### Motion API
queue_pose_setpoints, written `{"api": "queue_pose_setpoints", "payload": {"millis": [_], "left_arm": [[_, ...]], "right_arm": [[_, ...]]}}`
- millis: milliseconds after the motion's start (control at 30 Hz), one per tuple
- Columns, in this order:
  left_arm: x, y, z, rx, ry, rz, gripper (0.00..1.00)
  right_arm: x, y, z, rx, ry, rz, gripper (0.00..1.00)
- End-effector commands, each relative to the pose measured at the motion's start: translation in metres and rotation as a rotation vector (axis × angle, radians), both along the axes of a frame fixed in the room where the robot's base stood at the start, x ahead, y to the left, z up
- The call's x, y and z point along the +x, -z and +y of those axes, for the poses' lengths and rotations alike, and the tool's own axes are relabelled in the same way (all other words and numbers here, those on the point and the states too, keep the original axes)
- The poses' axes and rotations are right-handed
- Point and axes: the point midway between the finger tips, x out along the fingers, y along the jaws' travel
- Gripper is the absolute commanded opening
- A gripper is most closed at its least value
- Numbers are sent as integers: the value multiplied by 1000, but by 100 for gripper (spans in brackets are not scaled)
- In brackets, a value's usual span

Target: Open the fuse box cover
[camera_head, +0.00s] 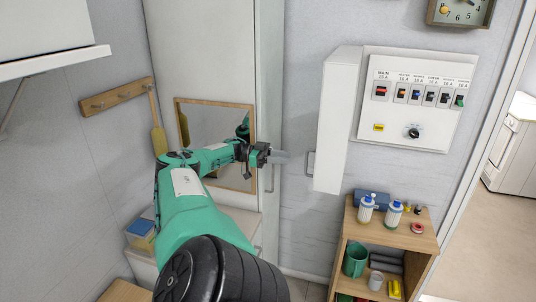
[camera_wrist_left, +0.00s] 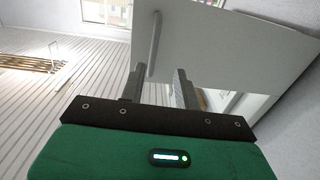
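The fuse box (camera_head: 412,100) is on the wall at the right of the head view, with its row of breakers and a dial exposed. Its white cover (camera_head: 338,120) stands swung out from the left side of the box. A grey handle (camera_head: 311,163) shows at the cover's left; in the wrist view the handle (camera_wrist_left: 155,43) stands out from the white cover (camera_wrist_left: 225,45). My left gripper (camera_head: 284,157) is left of the handle, apart from it in the head view. Its fingers (camera_wrist_left: 159,85) are spread with nothing between them. My right gripper is not in view.
A wooden shelf (camera_head: 392,238) with bottles, a green mug and other items stands below the fuse box. A tall cabinet (camera_head: 205,60) with a mirror (camera_head: 215,125) is behind my left arm.

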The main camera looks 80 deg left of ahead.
Motion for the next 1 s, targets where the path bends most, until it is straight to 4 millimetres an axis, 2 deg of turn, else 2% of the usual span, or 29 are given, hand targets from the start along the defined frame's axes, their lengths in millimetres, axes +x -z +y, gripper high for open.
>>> {"api": "queue_pose_setpoints", "payload": {"millis": [33,167,333,533,1000], "left_arm": [[-11,4,7,2,-5,1,32],[-33,3,19,1,-3,0,32],[-47,1,28,2,0,0,32],[-53,0,31,0,1,0,32],[-53,0,31,0,1,0,32]], "right_arm": [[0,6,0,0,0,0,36],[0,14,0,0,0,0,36],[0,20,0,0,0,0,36],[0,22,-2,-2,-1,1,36],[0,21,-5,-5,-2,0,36]]}}
